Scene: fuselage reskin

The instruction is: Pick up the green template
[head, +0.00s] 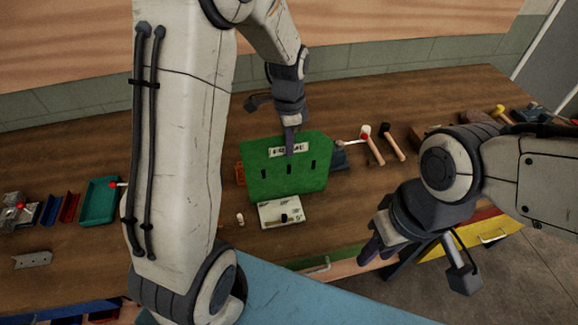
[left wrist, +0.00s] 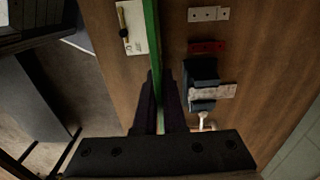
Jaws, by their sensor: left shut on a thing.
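The green template (head: 288,178) is a flat green plate with a white label near its top edge and several dark slots. In the head view it stands tilted up over the workbench, facing me. My left gripper (head: 290,146) comes down from above and is shut on its top edge. In the left wrist view the template (left wrist: 150,45) shows edge-on between the two dark fingers of the left gripper (left wrist: 160,105). My right gripper (head: 372,245) is at the bench's front edge, apart from the template; its finger gap is not clear.
A white card (head: 280,212) with a dark-handled tool lies just in front of the template. Mallets (head: 372,145) lie to its right. A teal tray (head: 100,200) and red and blue bins are at left.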

